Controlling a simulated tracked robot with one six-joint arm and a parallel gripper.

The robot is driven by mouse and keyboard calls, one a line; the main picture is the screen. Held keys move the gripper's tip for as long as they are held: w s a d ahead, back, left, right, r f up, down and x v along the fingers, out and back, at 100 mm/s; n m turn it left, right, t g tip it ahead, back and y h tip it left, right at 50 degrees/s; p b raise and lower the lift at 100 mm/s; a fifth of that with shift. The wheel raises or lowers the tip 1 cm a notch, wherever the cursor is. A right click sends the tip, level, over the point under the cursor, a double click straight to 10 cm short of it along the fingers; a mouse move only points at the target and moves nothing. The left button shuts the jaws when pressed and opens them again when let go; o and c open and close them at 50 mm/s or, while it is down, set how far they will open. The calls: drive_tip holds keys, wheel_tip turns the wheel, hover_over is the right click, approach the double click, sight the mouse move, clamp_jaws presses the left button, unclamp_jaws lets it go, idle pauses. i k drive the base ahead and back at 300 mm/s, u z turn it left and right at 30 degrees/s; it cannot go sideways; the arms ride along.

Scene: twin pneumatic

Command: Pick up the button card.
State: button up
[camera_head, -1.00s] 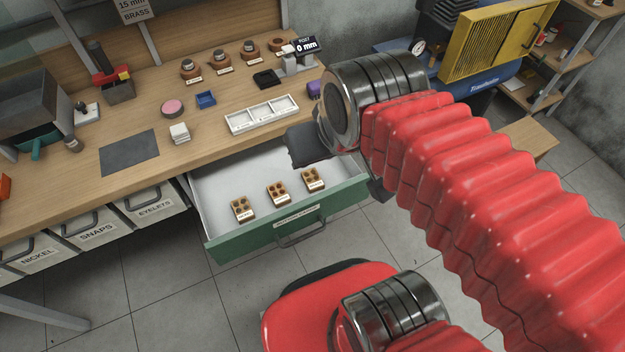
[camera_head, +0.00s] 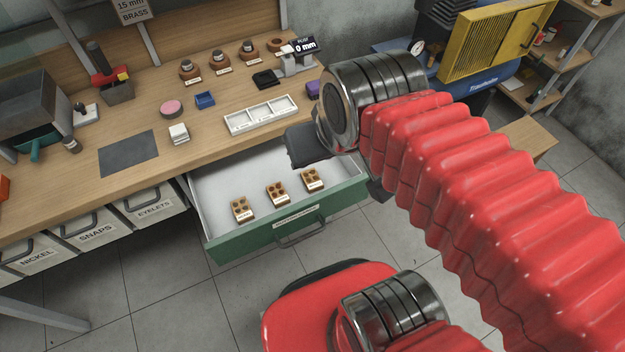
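Three small button cards lie in a row in the open green-fronted drawer (camera_head: 230,244): the left card (camera_head: 242,209), the middle card (camera_head: 277,193) and the right card (camera_head: 312,180). Each carries several brown round buttons and a white label too small to read. I cannot tell which one the task means. My gripper (camera_head: 303,147) shows as a dark shape at the end of my arm, above the drawer's back right part and apart from the cards. Its fingers are mostly hidden, so its opening does not show.
The wooden bench (camera_head: 60,185) stands behind the drawer. Closed labelled drawers (camera_head: 95,233) sit at the left.

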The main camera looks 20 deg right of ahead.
sight(311, 181)
drive_tip(key=k, duration=1.3)
drive_tip(key=u, duration=0.3)
drive_tip(key=i, duration=0.65)
drive_tip(key=u, duration=0.9)
drive_tip(key=i, duration=1.1)
drive_tip(key=u, duration=0.35)
